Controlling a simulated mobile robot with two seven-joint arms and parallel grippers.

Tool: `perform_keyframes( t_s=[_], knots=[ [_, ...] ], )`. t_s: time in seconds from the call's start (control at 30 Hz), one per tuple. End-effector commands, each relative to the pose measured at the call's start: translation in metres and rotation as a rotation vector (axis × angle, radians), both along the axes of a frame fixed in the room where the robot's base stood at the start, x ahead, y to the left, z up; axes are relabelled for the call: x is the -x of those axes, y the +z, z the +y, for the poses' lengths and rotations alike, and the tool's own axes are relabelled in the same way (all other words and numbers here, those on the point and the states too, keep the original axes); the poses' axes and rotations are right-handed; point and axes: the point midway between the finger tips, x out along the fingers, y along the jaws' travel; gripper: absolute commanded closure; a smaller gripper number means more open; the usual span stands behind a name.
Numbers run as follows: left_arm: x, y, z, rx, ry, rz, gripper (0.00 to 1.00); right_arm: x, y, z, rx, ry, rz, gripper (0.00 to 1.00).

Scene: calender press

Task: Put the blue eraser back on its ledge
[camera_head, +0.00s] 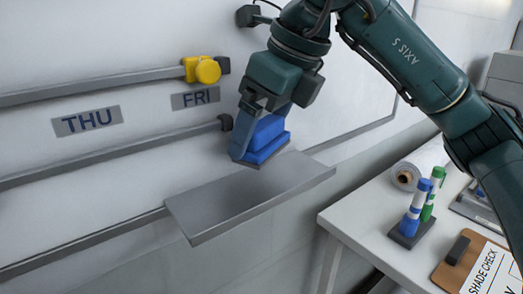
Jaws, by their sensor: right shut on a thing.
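The blue eraser (266,138) is held by my right gripper (258,128), which is shut on it. A darker blue-grey base shows along the eraser's lower edge. The eraser is above the back edge of the grey ledge (240,205) in front of the white board. I cannot tell for sure whether its underside touches the ledge. The bare part of the ledge to the front and left is empty. My left gripper is not in view.
Grey rails (100,164) run along the board with THU and FRI labels and a yellow knob (204,70). At right, a white table (365,222) holds blue and green markers in a stand (411,231), a tape roll (406,176) and a clipboard (478,268).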

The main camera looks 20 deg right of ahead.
Motion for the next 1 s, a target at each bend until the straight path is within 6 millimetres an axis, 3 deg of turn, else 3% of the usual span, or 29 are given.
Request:
perform_keyframes(
  t_s=[0.27, 0.43, 0.83, 0.87, 1.0],
  knots=[
    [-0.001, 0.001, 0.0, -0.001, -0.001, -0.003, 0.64, 0.001, -0.022, -0.001, -0.001, -0.001, 0.0, 0.32],
    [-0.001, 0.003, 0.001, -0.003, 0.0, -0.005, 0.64, 0.001, -0.047, -0.001, -0.001, 0.0, 0.002, 0.32],
    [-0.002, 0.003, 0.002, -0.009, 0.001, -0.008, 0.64, -0.003, -0.057, 0.001, -0.001, 0.0, -0.001, 0.32],
    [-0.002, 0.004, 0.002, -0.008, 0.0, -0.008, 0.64, -0.002, -0.056, 0.001, -0.001, 0.0, -0.001, 0.12],
    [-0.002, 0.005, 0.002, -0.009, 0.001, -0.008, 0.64, -0.002, -0.055, 0.001, -0.001, 0.0, -0.001, 0.0]
  ],
)
